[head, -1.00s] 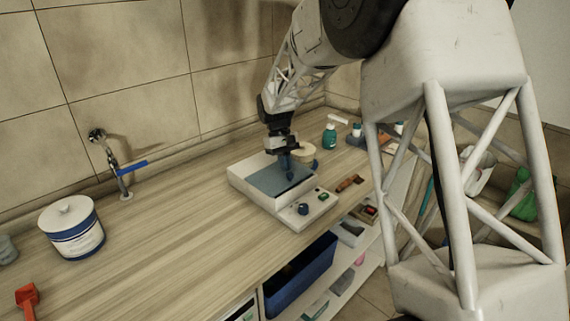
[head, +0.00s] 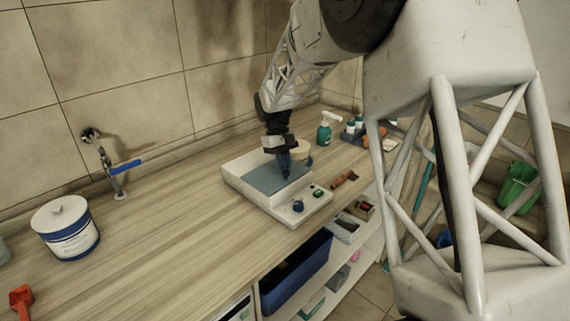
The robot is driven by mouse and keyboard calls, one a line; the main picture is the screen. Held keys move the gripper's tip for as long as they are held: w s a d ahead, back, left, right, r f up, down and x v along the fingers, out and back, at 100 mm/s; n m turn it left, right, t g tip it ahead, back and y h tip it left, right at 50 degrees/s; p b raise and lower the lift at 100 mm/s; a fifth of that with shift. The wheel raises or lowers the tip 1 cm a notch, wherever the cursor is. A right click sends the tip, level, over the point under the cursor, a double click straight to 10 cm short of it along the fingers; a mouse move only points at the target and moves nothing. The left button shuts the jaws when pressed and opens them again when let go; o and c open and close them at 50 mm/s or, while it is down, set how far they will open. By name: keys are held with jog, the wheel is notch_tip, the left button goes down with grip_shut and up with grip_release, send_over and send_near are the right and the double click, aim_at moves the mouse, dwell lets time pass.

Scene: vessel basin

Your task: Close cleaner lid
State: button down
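The cleaner (head: 240,186) is a low white box on the wooden counter, with a sloped front panel carrying a dark blue knob (head: 298,206) and a green-lit button (head: 318,193). Its grey-blue lid (head: 266,181) lies flat across the top and looks down. My gripper (head: 284,172) points downward at the lid's back right part, its blue fingertips at or just above the surface. Contact cannot be told. The fingers appear together with nothing between them, though they are small in view.
A tap with a blue lever (head: 125,167) and a white-and-blue tub (head: 66,229) stand left. A green pump bottle (head: 324,130) and a beige round container (head: 301,152) are behind the cleaner. Brown and orange items (head: 345,179) lie right. The counter between tub and cleaner is clear.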

aim_at(278, 168)
jog(key=w+a, duration=0.2)
jog(key=w, duration=0.1)
jog(key=shift+w+r, duration=0.1)
jog(key=v, duration=0.9)
jog(key=shift+r, duration=0.4)
jog(key=shift+d, duration=0.1)
jog(key=shift+w, duration=0.1)
jog(key=shift+w+a, duration=0.6)
jog(key=shift+a, duration=0.15)
jog(key=shift+f, duration=0.1)
